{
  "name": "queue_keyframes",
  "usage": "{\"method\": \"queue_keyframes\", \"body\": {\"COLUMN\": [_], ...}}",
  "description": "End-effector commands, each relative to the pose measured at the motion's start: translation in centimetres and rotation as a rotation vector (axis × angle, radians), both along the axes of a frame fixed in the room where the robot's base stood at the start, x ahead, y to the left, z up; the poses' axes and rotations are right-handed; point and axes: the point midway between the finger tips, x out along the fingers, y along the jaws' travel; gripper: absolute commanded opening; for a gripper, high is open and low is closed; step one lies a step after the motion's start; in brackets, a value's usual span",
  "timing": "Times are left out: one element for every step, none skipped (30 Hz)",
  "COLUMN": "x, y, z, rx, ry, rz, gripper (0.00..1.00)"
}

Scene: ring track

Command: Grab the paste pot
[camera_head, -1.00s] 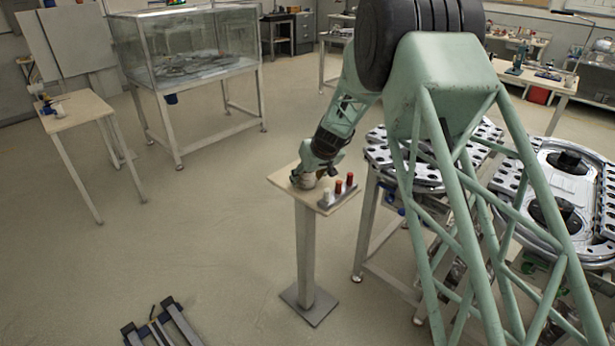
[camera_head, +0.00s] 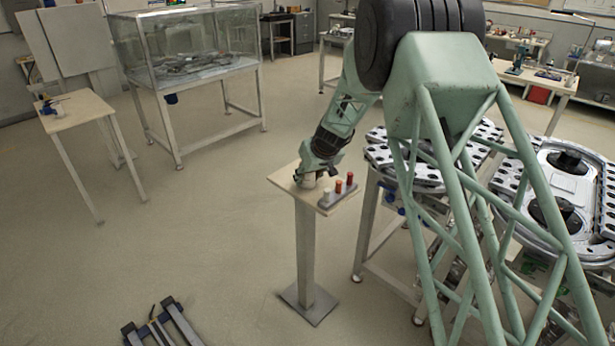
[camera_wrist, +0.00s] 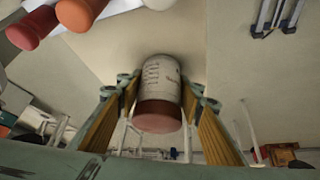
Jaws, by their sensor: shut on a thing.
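The paste pot (camera_wrist: 161,82) is a white, labelled cylinder with a reddish-brown end turned toward the wrist camera. It sits between the yellow pads of my gripper (camera_wrist: 160,92), which is shut on it. In the head view my gripper (camera_head: 314,173) points down over the small pedestal table (camera_head: 286,176). The pot (camera_head: 309,182) shows there as a small pale shape under the fingers, mostly hidden. I cannot tell whether it touches the tabletop.
A grey rack (camera_head: 338,196) with white, orange and red cylinders stands close to the right of the pot. Metal track tables (camera_head: 405,180) stand further right. A side table (camera_head: 75,112) and a glass tank (camera_head: 190,50) are at left. Open floor lies left of the pedestal.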

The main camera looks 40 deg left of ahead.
Motion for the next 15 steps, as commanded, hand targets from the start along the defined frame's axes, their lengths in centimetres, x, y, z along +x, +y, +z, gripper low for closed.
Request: {"method": "queue_keyframes", "body": {"x": [0.0, 0.0, 0.0, 0.0, 0.0, 0.0, 0.0, 0.0, 0.0, 0.0, 0.0, 0.0, 0.0, 0.0, 0.1], "y": [0.0, 0.0, 0.0, 0.0, 0.0, 0.0, 0.0, 0.0, 0.0, 0.0, 0.0, 0.0, 0.0, 0.1, 0.1], "z": [0.1, 0.1, 0.1, 0.1, 0.2, 0.4, 0.5, 0.6, 0.9, 1.1, 1.4, 1.8, 2.1, 2.5, 3.0], "rx": [0.001, 0.001, 0.001, 0.001, 0.001, 0.001, 0.001, 0.001, 0.001, 0.001, 0.001, 0.000, 0.001, 0.002, 0.002], "ry": [0.000, 0.000, 0.000, 0.000, 0.000, 0.000, 0.000, 0.000, 0.000, 0.000, -0.001, -0.001, -0.001, -0.001, -0.001], "rz": [0.000, 0.000, 0.000, 0.000, 0.000, 0.000, 0.000, 0.000, 0.000, 0.000, 0.001, 0.002, 0.001, 0.000, 0.000], "gripper": [0.20, 0.20, 0.20, 0.20, 0.20, 0.20, 0.20, 0.20, 0.20, 0.20, 0.20, 0.20, 0.20, 0.20, 0.20]}}
